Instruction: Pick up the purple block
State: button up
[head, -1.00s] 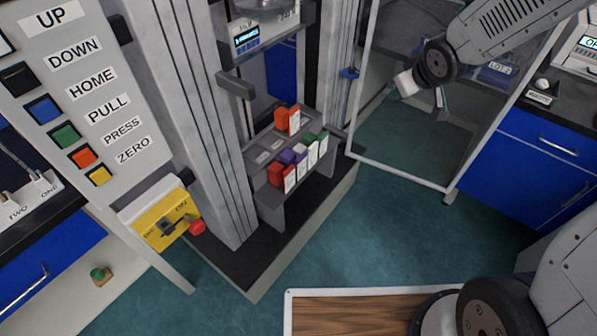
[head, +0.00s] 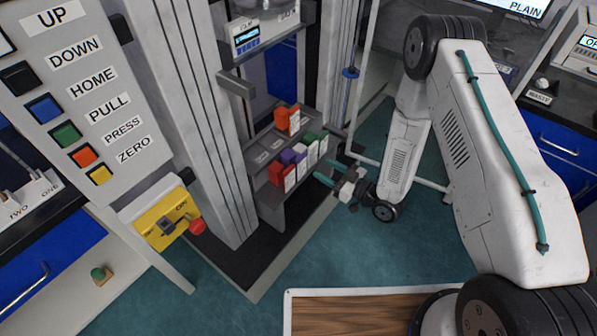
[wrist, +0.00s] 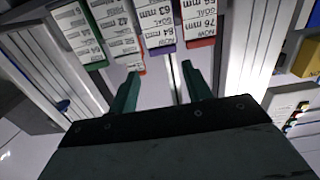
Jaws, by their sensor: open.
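In the wrist view the purple block (wrist: 166,44) shows as a purple edge under a white label card, ahead of the fingers. My gripper (head: 324,169) is open and empty, just right of the front row, with its fingers pointing toward the blocks. In the wrist view my gripper (wrist: 160,71) has its two green fingers apart, with the purple block roughly in line with the gap.
A green block (head: 323,139) stands at the right end of the row. Grey machine columns (head: 205,110) rise left of the rack. A yellow switch box (head: 166,215) with a red knob stands nearer. Teal floor (head: 400,260) is open.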

aim_at(303, 158)
jog(key=x, duration=0.7)
jog(key=shift+a+r, duration=0.1)
jog(key=shift+a, duration=0.3)
grip_shut()
